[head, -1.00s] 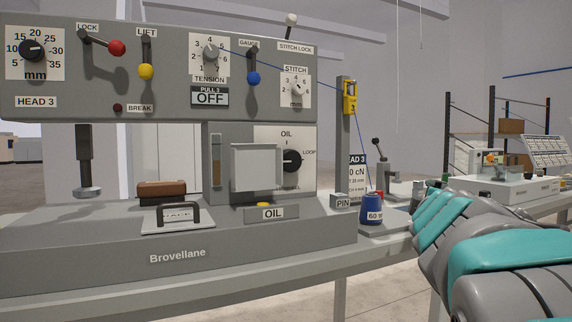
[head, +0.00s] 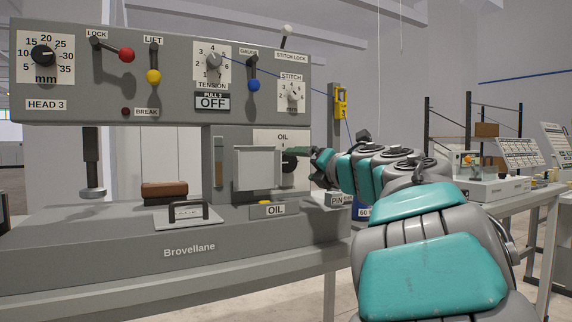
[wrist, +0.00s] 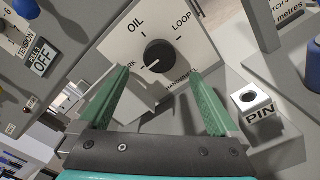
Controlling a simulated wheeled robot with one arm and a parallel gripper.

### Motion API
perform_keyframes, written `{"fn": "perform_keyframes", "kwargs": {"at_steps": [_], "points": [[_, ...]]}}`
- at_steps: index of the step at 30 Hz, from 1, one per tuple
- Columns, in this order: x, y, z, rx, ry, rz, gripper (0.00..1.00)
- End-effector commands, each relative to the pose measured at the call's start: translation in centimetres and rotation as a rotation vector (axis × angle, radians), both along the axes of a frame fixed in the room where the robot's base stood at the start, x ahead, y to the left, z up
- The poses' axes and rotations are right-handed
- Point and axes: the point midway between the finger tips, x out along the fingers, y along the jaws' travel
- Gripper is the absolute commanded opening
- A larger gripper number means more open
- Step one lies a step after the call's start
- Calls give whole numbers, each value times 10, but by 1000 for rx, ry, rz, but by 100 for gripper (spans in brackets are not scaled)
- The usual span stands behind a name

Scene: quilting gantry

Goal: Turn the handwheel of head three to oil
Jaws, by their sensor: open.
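The handwheel of head three is a round black knob (head: 288,163) on a white dial plate, on the grey column right of a clear cover. In the wrist view the knob (wrist: 160,56) shows in full; its white mark points lower left, toward a label ending in "RK". OIL (wrist: 136,24) and LOOP are printed around it; a lower label is partly hidden by a finger. My gripper (wrist: 167,84) is open, its green fingers apart, one on each side below the knob and seemingly short of it. In the head view my gripper (head: 303,151) partly covers the dial.
A raised clear cover (head: 256,168) stands left of the dial. A PIN block (wrist: 250,98) lies right of my fingers. A yellow button with an OIL plate (head: 275,210) sits below. Levers and dials line the upper panel (head: 190,105). A blue thread cone (head: 361,212) stands behind my arm.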

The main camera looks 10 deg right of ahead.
Motion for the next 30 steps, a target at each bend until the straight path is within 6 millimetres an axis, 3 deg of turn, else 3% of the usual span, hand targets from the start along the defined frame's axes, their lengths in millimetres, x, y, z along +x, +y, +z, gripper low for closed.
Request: {"fn": "perform_keyframes", "kwargs": {"at_steps": [15, 25, 30], "points": [[60, 20, 1, 2, -1, 1, 98], [65, 21, 1, 3, -2, -1, 98], [65, 21, 1, 4, -2, -1, 80]]}}
